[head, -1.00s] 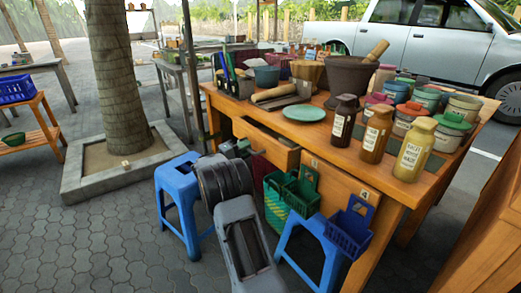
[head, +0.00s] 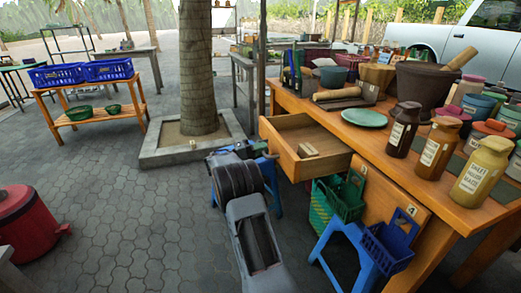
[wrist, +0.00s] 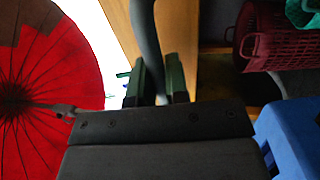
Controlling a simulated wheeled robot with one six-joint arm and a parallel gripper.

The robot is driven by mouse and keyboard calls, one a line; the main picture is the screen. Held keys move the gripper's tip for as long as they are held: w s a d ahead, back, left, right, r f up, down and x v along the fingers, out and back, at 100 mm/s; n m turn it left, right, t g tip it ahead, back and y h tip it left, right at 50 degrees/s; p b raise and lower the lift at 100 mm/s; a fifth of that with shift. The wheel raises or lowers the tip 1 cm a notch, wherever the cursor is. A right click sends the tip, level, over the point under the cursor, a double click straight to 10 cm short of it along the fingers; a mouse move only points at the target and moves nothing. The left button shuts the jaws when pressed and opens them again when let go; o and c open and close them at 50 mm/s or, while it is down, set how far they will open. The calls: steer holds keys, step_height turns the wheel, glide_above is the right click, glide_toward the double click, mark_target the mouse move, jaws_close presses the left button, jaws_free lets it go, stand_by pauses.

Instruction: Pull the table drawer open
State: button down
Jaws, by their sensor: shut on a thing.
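The wooden table (head: 450,210) stands at the right in the head view. Its drawer (head: 285,148) is pulled well out, and its inside shows with a small tan block (head: 308,150) near the front. In the wrist view, my gripper (wrist: 159,80) has its two dark green fingers on either side of a grey curved handle (wrist: 147,35) and is shut on it. The wooden drawer front (wrist: 208,75) shows just beside the handle.
A blue stool (head: 340,235) and a green basket (head: 335,205) stand below the drawer. A blue basket (head: 388,245) hangs on the table front. A tree in a concrete planter (head: 185,155) stands behind my arm. A red bin (head: 25,225) is at far left.

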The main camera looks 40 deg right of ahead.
steer(key=c, duration=1.1)
jaws_free()
steer(key=shift+c, duration=0.2)
steer(key=shift+w+a, duration=0.1)
steer(key=shift+a, duration=0.05)
steer(key=p+v, duration=0.3)
steer(key=v, duration=1)
steer(key=shift+a+p, duration=0.25)
steer(key=shift+p, duration=0.05)
steer(key=shift+w, duration=0.1)
